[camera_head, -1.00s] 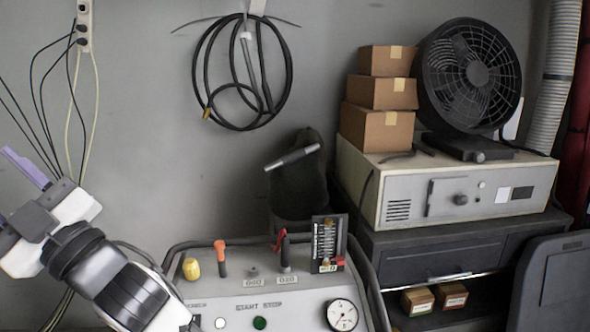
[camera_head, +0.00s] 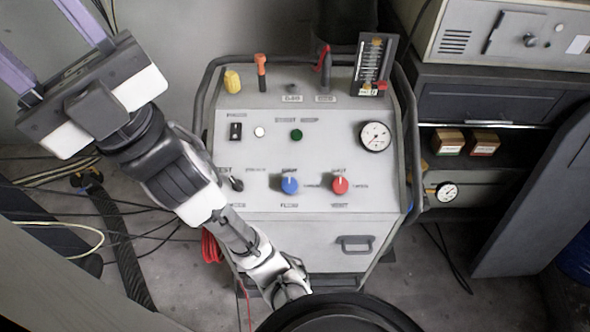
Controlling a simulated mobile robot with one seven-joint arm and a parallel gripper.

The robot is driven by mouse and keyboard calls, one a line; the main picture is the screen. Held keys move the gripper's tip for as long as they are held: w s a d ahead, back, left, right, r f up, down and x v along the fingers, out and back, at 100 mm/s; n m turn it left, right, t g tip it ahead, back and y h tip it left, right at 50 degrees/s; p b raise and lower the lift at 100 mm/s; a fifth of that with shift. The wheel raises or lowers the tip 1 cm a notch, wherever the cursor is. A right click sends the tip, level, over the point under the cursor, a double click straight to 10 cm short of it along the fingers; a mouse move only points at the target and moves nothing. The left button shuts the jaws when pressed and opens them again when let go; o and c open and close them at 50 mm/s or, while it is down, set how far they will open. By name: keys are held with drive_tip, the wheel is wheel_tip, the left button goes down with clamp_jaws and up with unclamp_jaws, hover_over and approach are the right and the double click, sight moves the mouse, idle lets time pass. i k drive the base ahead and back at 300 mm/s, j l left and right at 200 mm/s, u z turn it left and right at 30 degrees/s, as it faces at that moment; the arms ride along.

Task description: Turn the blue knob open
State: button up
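The blue knob (camera_head: 289,185) is on the front panel of the grey control console (camera_head: 330,230), left of a red knob (camera_head: 340,185). Nothing covers it. My gripper (camera_head: 58,45) is at the upper left of the view, well away from the knob and raised. Its two purple fingers stand wide apart and point up and to the left, with nothing between them. The fingertips run up to or past the top edge of the picture.
The console also bears a black switch knob (camera_head: 236,184), a green button (camera_head: 296,135) and a gauge (camera_head: 375,136). A tube-frame rail surrounds it. A dark shelf cabinet (camera_head: 470,100) stands to the right. Cables and a dark strip (camera_head: 125,250) lie on the floor at left.

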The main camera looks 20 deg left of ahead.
sight(289, 186)
drive_tip(key=j+u, duration=0.15)
drive_tip(key=k+j+u, duration=0.1)
drive_tip(key=j, duration=0.25)
drive_tip(key=k+l+u, duration=0.25)
drive_tip(key=l, duration=0.25)
drive_tip(key=k+l+u, duration=0.25)
drive_tip(key=k+l, duration=0.15)
drive_tip(key=k, duration=0.1)
